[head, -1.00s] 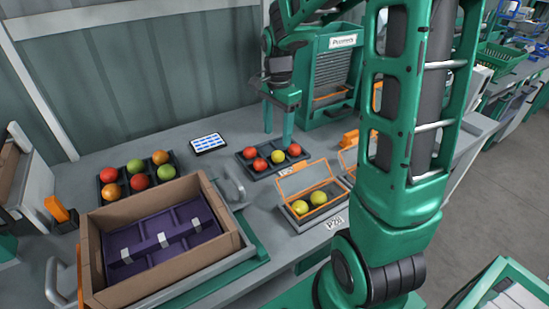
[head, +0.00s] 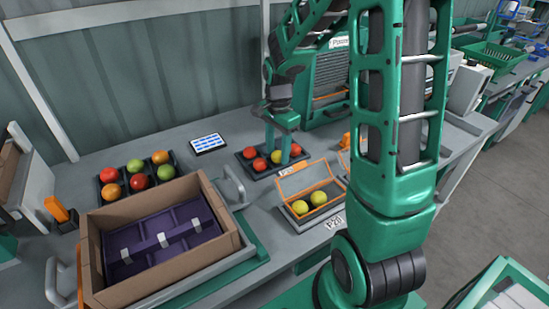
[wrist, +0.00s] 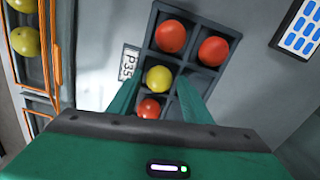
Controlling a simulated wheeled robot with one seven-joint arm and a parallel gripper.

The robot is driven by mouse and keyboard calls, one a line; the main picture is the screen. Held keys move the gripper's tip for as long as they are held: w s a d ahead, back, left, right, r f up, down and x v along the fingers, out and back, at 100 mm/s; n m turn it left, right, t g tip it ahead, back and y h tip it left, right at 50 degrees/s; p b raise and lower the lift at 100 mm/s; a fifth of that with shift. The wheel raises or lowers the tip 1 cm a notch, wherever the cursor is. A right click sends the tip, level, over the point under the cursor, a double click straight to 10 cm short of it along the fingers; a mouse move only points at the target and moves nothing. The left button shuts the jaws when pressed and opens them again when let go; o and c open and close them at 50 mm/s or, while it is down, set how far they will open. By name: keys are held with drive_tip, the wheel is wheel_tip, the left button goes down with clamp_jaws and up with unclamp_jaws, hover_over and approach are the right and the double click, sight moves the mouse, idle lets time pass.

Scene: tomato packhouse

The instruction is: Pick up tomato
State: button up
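A dark divided tray (head: 242,166) on the bench holds a yellow tomato (head: 277,157) and several red tomatoes. My gripper (head: 278,151) is lowered over this tray, its two green fingers apart. In the wrist view, the yellow tomato (wrist: 159,79) shows between and just beyond the open fingertips (wrist: 157,84). A red tomato (wrist: 149,108) is partly hidden between the fingers, nearer my palm. Two other red tomatoes (wrist: 170,36) (wrist: 215,51) sit clear of the fingers. I cannot tell whether a finger touches any tomato.
An orange-framed bin (head: 297,215) with two yellow tomatoes stands in front of the tray. A cardboard box (head: 150,195) with a purple insert is at left, before another tray (head: 104,174) of mixed tomatoes. A tablet (head: 208,143) lies behind; a green machine (head: 333,85) stands behind right.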

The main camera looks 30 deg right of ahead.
sight(278, 152)
drive_tip(key=c, duration=0.4)
drive_tip(key=shift+r, duration=0.75)
wheel_tip(278, 152, up, 3)
drive_tip(key=shift+f, duration=0.1)
drive_tip(key=s+a+r, duration=0.2)
drive_tip(key=a, duration=0.1)
drive_tip(key=s+a+r, duration=0.2)
drive_tip(key=a, duration=0.1)
drive_tip(key=s+a+r, duration=0.2)
drive_tip(key=a, duration=0.2)
drive_tip(key=shift+r, duration=0.35)
